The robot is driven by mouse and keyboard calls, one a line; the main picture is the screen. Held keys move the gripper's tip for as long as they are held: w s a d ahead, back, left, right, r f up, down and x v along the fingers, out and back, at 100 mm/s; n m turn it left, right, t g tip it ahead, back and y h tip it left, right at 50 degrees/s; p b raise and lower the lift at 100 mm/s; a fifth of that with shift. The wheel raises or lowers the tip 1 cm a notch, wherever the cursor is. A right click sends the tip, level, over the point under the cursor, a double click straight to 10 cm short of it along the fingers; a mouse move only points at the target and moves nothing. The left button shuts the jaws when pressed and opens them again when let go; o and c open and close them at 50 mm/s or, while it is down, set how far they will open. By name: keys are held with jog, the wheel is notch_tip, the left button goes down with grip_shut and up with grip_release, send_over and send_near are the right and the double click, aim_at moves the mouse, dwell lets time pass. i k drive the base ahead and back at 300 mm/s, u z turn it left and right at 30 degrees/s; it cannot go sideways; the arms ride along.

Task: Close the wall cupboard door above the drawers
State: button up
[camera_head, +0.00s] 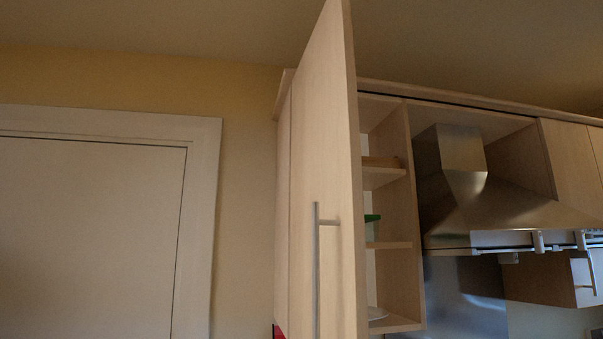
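The wall cupboard door (335,150) is a tall pale wood panel standing wide open, swung out toward me at the left side of its cupboard. A thin vertical metal bar handle (316,270) is on the door's left-facing side, low down. The open cupboard (409,190) shows to the right of the door, with shelves inside. The drawers are not in view. My gripper is not in view.
A metal range hood (470,200) hangs to the right. A white room door (90,230) is at left.

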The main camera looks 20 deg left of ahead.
aim_at(329, 298)
jog(key=u, duration=0.65)
jog(key=i, duration=0.7)
jog(key=z, duration=1.15)
jog(key=k, duration=1.65)
jog(key=u, duration=1)
